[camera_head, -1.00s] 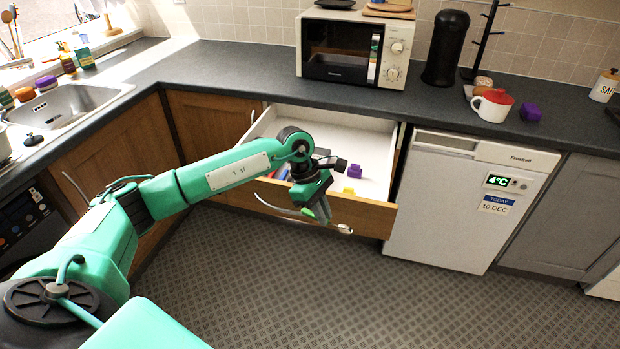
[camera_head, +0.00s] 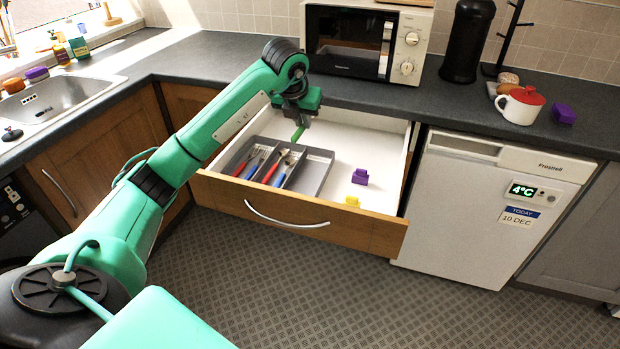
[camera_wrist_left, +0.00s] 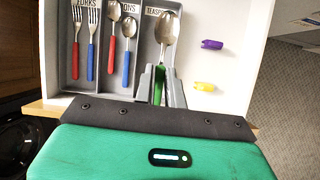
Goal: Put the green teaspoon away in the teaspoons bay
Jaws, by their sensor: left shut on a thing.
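In the head view this bay (camera_head: 311,175) looks empty. My right gripper is not in view.
Red and blue forks (camera_wrist_left: 83,45) and spoons (camera_wrist_left: 120,50) fill the other bays. The drawer front (camera_head: 225,195) and the worktop edge (camera_head: 370,102) bound the space.

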